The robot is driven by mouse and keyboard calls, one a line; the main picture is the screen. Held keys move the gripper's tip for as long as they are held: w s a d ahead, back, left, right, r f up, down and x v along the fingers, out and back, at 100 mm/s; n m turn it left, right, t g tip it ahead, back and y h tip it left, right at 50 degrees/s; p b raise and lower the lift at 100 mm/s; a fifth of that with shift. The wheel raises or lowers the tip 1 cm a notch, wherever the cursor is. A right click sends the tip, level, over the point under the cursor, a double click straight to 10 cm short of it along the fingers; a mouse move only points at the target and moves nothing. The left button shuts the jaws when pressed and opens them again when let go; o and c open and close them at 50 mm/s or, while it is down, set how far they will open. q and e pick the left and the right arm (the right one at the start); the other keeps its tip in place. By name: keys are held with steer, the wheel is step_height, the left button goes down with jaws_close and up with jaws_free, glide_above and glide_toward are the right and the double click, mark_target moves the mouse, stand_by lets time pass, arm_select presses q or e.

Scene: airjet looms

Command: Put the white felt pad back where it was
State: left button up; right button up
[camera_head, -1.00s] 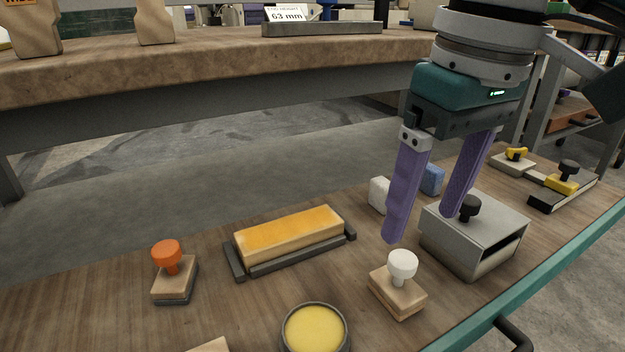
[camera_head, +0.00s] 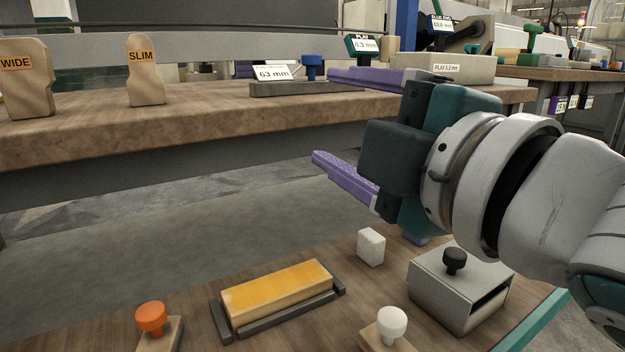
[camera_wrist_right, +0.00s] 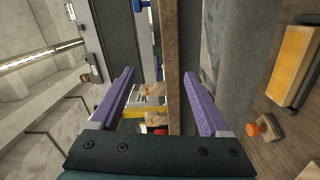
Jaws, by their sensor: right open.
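My right gripper (camera_head: 322,115) is open and empty. It is level, its purple fingers pointing left in the head view, above the low bench and in front of the higher one. In the right wrist view, its fingers (camera_wrist_right: 160,75) are spread with nothing between them. A small white block (camera_head: 371,247) stands on the low bench below it. A wooden block with a white knob (camera_head: 391,326) is cut by the bottom edge. I cannot tell which of these is the felt pad. My left gripper is out of view.
The low bench also holds a yellow-topped block (camera_head: 278,290) in a dark holder, an orange-knobbed block (camera_head: 152,318) and a grey box (camera_head: 462,285) with a black knob. The higher bench (camera_head: 200,122) carries a "63 mm" stand (camera_head: 310,88) and WIDE and SLIM wooden pieces.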

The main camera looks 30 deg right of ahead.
steer(key=s+d+f+m+g+h, duration=0.1)
steer(key=s+d+f+m+g, duration=0.1)
steer(key=s+f+m+g, duration=0.45)
steer(key=s+d+f+m+g+h, duration=0.1)
steer(key=s+f+m+g, duration=0.15)
steer(key=f, duration=0.65)
steer(key=s+a+f+m+g+y, duration=0.1)
steer(key=s+f+m+g, duration=0.4)
steer(key=s, duration=0.6)
steer(key=shift+s+a+f+g+y, duration=0.3)
steer(key=shift+s+a+f, duration=0.1)
steer(key=shift+f, duration=0.4)
step_height(320, 180, up, 89)
steer(key=p, duration=8.9)
steer(key=shift+w, duration=0.1)
